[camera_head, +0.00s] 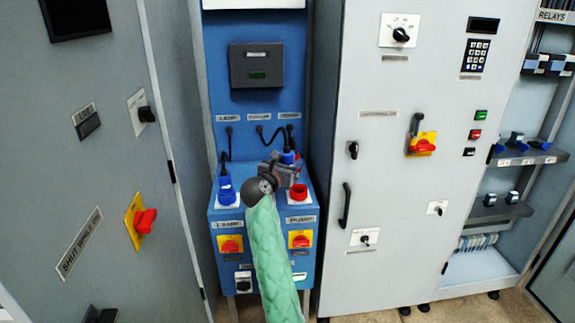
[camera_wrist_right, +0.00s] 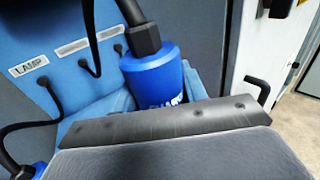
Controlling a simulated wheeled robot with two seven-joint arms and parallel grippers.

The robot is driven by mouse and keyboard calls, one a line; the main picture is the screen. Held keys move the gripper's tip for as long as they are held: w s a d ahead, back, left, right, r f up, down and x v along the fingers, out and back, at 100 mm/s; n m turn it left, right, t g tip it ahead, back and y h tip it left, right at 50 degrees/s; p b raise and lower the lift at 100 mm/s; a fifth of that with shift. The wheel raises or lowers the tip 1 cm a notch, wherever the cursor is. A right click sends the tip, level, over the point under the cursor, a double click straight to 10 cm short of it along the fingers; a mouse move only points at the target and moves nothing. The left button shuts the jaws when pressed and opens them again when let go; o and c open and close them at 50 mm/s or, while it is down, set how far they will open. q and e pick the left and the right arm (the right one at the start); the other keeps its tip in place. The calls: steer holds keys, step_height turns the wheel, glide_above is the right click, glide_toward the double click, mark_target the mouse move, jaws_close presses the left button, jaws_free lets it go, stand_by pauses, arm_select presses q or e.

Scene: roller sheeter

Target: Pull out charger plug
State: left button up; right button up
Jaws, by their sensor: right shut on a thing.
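My right gripper (camera_head: 287,166) reaches in over the blue panel box and is shut on the charger plug (camera_head: 288,157). The plug is a blue cylinder with a black cable, and it also shows in the right wrist view (camera_wrist_right: 152,78) with partly hidden white lettering. My gripper hides its lower end, so I cannot tell whether it is still seated. A red round socket (camera_head: 299,191) sits in front and to the right of the gripper, above the PUMP label. A similar blue plug (camera_head: 226,190) stands at the left, above the LAMP label. My left gripper is not in view.
Red rotary switches on yellow plates (camera_head: 230,245) are on the box front. A grey cabinet (camera_head: 375,270) with a handle stands close on the right, another cabinet (camera_head: 100,160) on the left. Black cables run up to the blue back panel (camera_head: 265,107).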

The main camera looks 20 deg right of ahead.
mark_target(285, 152)
steer(key=shift+r+p, duration=1.35)
steer(key=shift+r, duration=1.15)
